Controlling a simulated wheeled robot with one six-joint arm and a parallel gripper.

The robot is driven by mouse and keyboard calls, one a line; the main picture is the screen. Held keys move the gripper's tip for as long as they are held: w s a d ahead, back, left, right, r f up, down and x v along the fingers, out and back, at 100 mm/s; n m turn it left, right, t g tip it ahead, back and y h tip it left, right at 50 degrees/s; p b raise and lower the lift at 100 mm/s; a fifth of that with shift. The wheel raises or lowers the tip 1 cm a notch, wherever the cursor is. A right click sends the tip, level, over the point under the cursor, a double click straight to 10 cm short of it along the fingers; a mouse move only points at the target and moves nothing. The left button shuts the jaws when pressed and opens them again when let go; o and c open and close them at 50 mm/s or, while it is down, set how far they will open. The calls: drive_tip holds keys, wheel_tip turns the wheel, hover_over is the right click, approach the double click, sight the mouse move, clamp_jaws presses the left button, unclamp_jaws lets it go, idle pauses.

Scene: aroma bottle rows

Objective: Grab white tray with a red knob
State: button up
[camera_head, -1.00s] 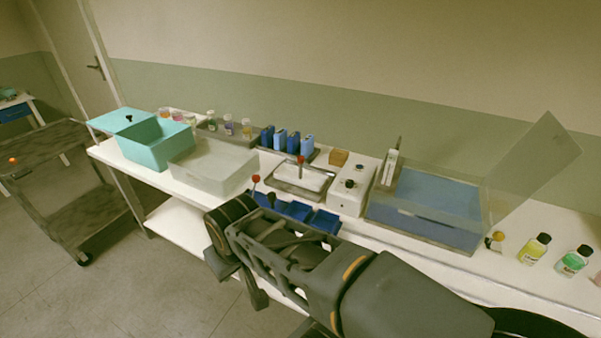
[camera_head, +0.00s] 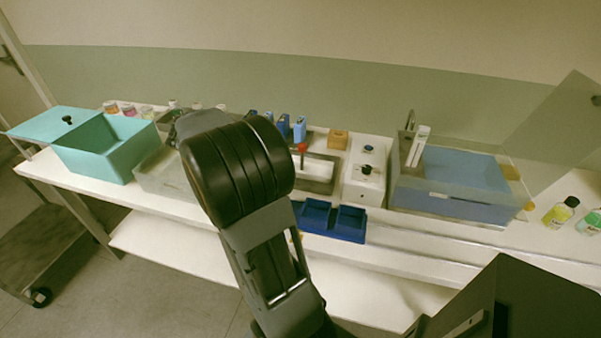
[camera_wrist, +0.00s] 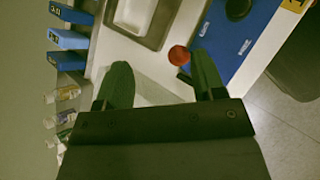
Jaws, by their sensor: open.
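A white tray (camera_head: 318,168) sits in a grey metal basin on the bench in the head view. A red knob (camera_head: 303,148) stands at it. The wrist view shows part of the white tray (camera_wrist: 135,14) in its basin, cut off by the top edge. A red knob (camera_wrist: 179,55) shows there beside the blue bins' corner; I cannot tell which piece it belongs to. My gripper (camera_wrist: 162,66) is open and empty, its fingers on either side of a bare strip of bench below the basin. In the head view my arm hides the gripper.
Blue bins (camera_head: 332,220) stand at the bench's front edge, with a white device (camera_head: 367,180) right of the white tray. Blue holders (camera_wrist: 68,39) and several small bottles line the wrist view's left. A teal box (camera_head: 105,150) and a blue-bottomed clear tank (camera_head: 450,190) stand farther out.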

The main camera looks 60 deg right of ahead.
sight(301, 145)
drive_tip(key=s+d+f+n+g+h, duration=0.1)
drive_tip(key=d+f, duration=0.1)
drive_tip(key=d, duration=0.4)
drive_tip(key=d+f+n+g+h+b, duration=0.1)
drive_tip(key=d+f, duration=0.1)
drive_tip(key=d, duration=0.4)
drive_tip(key=s+d+f+n+g+h, duration=0.1)
drive_tip(key=d, duration=0.6)
drive_tip(key=shift+s+f+n+g+b, duration=0.3)
drive_tip(key=shift+s+f+b, duration=0.05)
drive_tip(key=shift+f, duration=0.05)
drive_tip(key=shift+x, duration=3.1)
drive_tip(key=shift+s+a, duration=0.1)
drive_tip(key=shift+a, duration=0.05)
drive_tip(key=shift+c, duration=0.3)
clamp_jaws()
